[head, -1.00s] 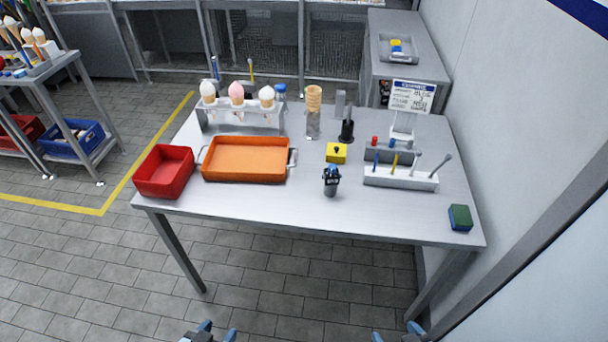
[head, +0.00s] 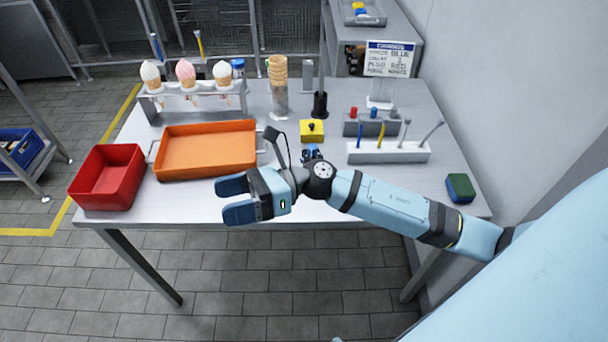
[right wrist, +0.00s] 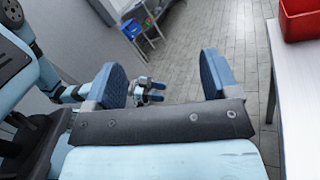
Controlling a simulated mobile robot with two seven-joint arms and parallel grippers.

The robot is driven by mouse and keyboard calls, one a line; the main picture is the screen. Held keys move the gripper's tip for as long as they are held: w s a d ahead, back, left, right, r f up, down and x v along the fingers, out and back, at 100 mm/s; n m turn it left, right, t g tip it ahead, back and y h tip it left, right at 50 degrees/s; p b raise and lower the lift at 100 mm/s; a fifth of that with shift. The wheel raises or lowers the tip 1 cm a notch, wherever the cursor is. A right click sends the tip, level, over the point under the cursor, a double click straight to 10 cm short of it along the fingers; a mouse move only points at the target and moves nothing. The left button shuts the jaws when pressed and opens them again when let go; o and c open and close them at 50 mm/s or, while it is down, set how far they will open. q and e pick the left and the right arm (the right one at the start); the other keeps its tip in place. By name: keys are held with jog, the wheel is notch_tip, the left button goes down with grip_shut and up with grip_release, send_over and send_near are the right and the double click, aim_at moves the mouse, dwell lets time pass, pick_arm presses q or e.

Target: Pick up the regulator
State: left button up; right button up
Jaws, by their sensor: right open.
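My right gripper (head: 230,200) is open and empty. It points left, above the table's front edge, and its open fingers also show in the right wrist view (right wrist: 163,65). A small dark device with a blue top (head: 312,152) stands on the table behind my right wrist, which hides most of it. A yellow block with a black knob (head: 312,132) sits just behind it. I cannot tell for sure which of the two is the regulator. My left gripper (right wrist: 157,91) shows small in the right wrist view, its fingers apart and nothing between them.
An orange tray (head: 205,173) and a red bin (head: 108,178) stand at the left of the table. A cone rack (head: 196,91) is behind. A tool holder (head: 388,153), a sign (head: 389,60) and a green-blue sponge (head: 460,188) are on the right.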

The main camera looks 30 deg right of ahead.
jog(key=w+d+f+n+g+h+b, duration=0.1)
jog(key=d+f+n+g+h+b, duration=0.35)
jog(key=n, duration=0.65)
jog(key=n+t+h+b, duration=0.45)
jog(key=n+h, duration=0.45)
jog(key=h, duration=0.7)
send_near(312, 154)
jog(key=x, duration=1.2)
jog(key=shift+w+d, duration=0.25)
jog(key=shift+c, duration=0.5)
jog(key=shift+t, duration=0.3)
jog(key=c, duration=1.1)
